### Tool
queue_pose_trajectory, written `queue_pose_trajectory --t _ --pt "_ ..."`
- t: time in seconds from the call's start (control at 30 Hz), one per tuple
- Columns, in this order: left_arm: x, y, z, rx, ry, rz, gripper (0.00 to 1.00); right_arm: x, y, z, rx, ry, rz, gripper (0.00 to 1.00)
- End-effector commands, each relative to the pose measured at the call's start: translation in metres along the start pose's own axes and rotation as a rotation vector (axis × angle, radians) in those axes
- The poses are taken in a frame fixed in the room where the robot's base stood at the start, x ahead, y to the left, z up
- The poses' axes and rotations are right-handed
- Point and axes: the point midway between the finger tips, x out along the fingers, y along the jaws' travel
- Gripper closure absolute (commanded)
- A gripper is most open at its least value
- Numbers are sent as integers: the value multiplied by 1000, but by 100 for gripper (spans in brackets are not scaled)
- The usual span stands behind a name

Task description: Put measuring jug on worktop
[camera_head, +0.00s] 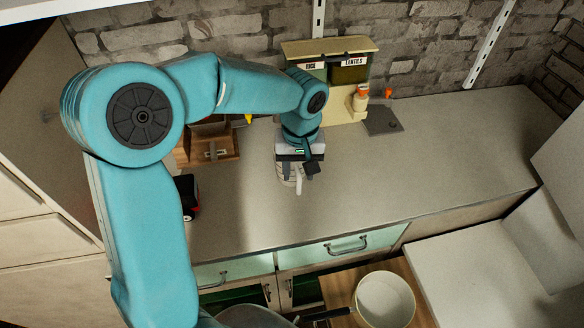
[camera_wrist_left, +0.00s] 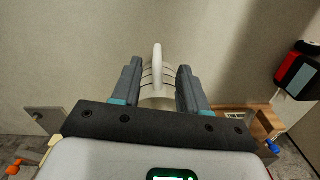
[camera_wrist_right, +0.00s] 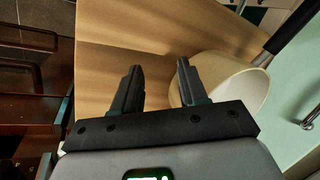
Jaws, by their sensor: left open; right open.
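The measuring jug (camera_head: 299,184) is pale with a white handle. It is at the worktop (camera_head: 400,170), below my left gripper (camera_head: 297,166) and partly hidden by it. In the left wrist view the jug (camera_wrist_left: 157,56) shows its handle and dark marking lines between the fingers of my left gripper (camera_wrist_left: 158,74). These fingers are open, one on each side, with gaps to the handle. My right gripper (camera_wrist_right: 158,75) is open and empty over a wooden board, beside a cream pan. I cannot pick it out in the head view.
A rice and lentils dispenser (camera_head: 330,70) stands at the back wall, with a grey plate (camera_head: 382,121) beside it. A wooden box (camera_head: 208,147) and a red-black object (camera_head: 188,196) are left of the jug. The cream pan (camera_head: 385,300) is below. The worktop's right side is clear.

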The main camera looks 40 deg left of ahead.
Motion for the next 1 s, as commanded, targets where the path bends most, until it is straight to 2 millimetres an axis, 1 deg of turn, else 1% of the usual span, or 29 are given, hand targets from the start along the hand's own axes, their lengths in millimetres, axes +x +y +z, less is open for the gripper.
queue_pose_trajectory --t 0.03,0.2,0.27,0.47,0.5,0.53,0.57,0.6,0.63,0.9,0.97,1.0 --pt "13 1 0 0 -2 -1 57 9 3 0 0 0 0 57" --pt "42 2 0 0 -1 -1 57 29 11 0 0 0 0 57" --pt "46 2 0 1 -1 -1 57 32 12 0 1 0 0 57" --pt "44 2 0 0 0 -1 57 29 10 -1 0 0 0 57" --pt "44 2 0 0 0 -1 63 29 10 -1 0 0 0 57" --pt "44 2 0 0 0 -1 73 29 10 -1 0 0 0 57" --pt "44 2 0 0 0 -1 83 29 10 -1 0 0 0 57" --pt "44 2 0 0 0 -1 96 29 10 -1 0 0 0 57" --pt "44 2 0 0 0 -1 100 29 10 -1 0 0 0 57" --pt "43 2 0 0 0 0 100 28 10 -1 0 0 0 57" --pt "39 2 0 0 0 0 100 25 9 0 0 0 0 57" --pt "33 2 0 0 1 0 100 21 8 0 0 0 0 57"
